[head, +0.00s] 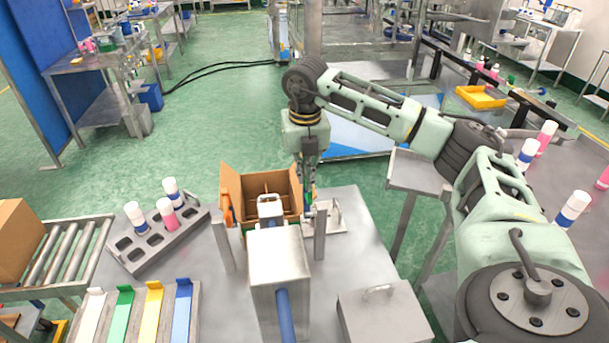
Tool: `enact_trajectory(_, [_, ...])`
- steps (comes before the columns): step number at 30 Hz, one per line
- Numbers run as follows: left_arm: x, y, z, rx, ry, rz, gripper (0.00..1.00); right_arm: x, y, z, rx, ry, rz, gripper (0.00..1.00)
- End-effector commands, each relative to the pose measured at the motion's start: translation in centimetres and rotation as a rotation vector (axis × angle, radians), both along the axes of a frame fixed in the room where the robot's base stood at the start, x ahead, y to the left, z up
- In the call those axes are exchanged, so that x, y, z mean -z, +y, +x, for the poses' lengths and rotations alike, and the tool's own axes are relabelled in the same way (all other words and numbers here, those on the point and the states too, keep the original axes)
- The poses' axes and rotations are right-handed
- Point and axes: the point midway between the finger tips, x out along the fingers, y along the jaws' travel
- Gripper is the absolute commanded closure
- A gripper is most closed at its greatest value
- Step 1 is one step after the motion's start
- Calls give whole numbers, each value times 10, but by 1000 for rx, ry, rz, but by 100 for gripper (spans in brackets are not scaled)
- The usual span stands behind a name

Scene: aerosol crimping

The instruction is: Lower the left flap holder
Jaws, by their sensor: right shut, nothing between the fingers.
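An open cardboard box (239,204) stands on the metal table with dividers inside and its side flaps standing up. An orange piece (227,208), which looks like the left flap holder, is at the box's left side beside the left flap. My right gripper (309,188) points down at the box's right side, near the right flap. It is shut and empty, close to small green and orange parts there; whether it touches them I cannot tell. My left gripper is not in view.
A metal press-like housing (278,262) stands in front of the box. A grey rack (137,252) with several bottles is at the left, beside a roller conveyor (62,254). Coloured strips (153,305) lie at the front left. A lidded metal box (383,315) is at the front right.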

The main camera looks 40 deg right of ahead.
Motion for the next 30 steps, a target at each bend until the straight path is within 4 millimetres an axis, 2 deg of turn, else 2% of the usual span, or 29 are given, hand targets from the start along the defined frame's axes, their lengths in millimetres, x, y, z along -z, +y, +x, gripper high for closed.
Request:
enact_trajectory(8, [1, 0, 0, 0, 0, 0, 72, -1, -7, 15, 1, -1, 1, 100])
enact_trajectory(17, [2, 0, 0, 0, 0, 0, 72, 2, -27, 51, 2, 3, 1, 100])
enact_trajectory(30, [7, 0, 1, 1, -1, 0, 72, 30, -57, 105, 1, 2, 0, 100])
